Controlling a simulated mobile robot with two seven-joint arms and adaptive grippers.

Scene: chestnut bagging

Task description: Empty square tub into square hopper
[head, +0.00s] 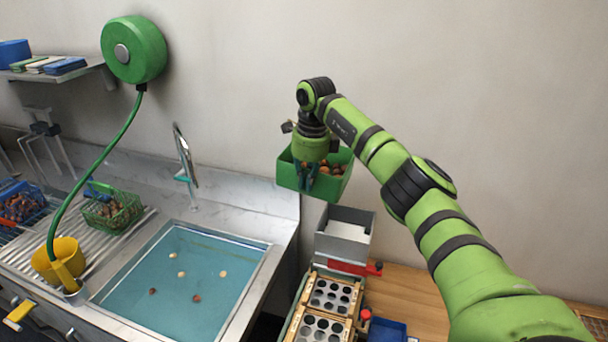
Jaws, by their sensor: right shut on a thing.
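The square tub (339,183) is green and holds several brown chestnuts (330,168). My right gripper (310,175) is shut on the tub, at its left part, and holds it in the air. The tub looks about level. The square hopper (345,242) is a grey open box with a pale inside. It stands below and slightly right of the tub in the picture. I cannot tell the exact height gap between them. My left gripper is not in view.
Wooden frames with round holes (331,294) lie in front of the hopper. A blue tray (386,330) lies at right on the wooden table (415,295). Left is a water-filled sink (180,280) with a tap (186,160), a green basket (112,212) and a yellow cup (58,262).

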